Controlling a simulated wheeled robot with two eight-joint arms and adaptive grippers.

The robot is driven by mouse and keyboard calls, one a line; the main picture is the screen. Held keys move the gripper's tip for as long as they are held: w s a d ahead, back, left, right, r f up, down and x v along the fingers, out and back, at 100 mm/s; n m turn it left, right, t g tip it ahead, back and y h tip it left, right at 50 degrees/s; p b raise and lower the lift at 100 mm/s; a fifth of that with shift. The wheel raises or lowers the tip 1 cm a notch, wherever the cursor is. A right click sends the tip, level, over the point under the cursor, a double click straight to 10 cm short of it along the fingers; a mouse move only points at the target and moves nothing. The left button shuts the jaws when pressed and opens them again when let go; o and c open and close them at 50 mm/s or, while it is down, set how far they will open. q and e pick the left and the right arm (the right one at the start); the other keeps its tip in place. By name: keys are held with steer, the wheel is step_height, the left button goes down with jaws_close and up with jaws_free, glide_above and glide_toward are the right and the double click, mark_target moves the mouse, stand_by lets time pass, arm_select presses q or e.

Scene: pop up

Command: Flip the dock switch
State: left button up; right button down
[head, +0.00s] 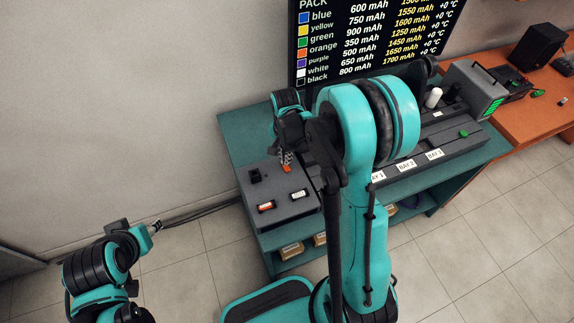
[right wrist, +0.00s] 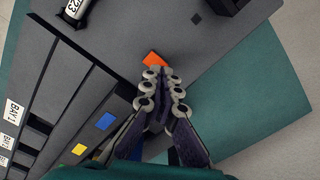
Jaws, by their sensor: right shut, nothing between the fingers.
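The dock is a grey box (head: 275,205) on the teal table, left of my right arm. A small orange piece on it, seemingly the switch (head: 287,168), sits just below my right gripper (head: 286,156). In the right wrist view the orange switch (right wrist: 155,59) shows right at the tips of the right gripper (right wrist: 160,82). Those fingers are shut and empty; I cannot tell whether they touch the switch. The fingers partly hide its lower side. My left gripper (head: 156,227) is at the left, away from the table; its fingers are too small to judge.
Labelled bays (head: 405,166) lie to the right, partly behind my arm. A screen (head: 375,40) stands behind. Floor at left is clear.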

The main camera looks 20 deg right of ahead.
steer(key=shift+r+p, duration=1.6)
steer(key=shift+r, duration=1)
steer(key=s+a+r+n+t+b, duration=0.2)
steer(key=s+a+r+n+t, duration=0.1)
steer(key=s+r+n, duration=0.2)
steer(key=s+a+r+n+t+b, duration=0.1)
steer(key=s+a+r+n+t, duration=0.2)
steer(key=s+n, duration=0.4)
steer(key=shift+s+r+n+t+b, duration=0.35)
steer(key=shift+s+r+t, duration=0.25)
steer(key=shift+s+r, duration=0.55)
steer(key=shift+w, duration=0.1)
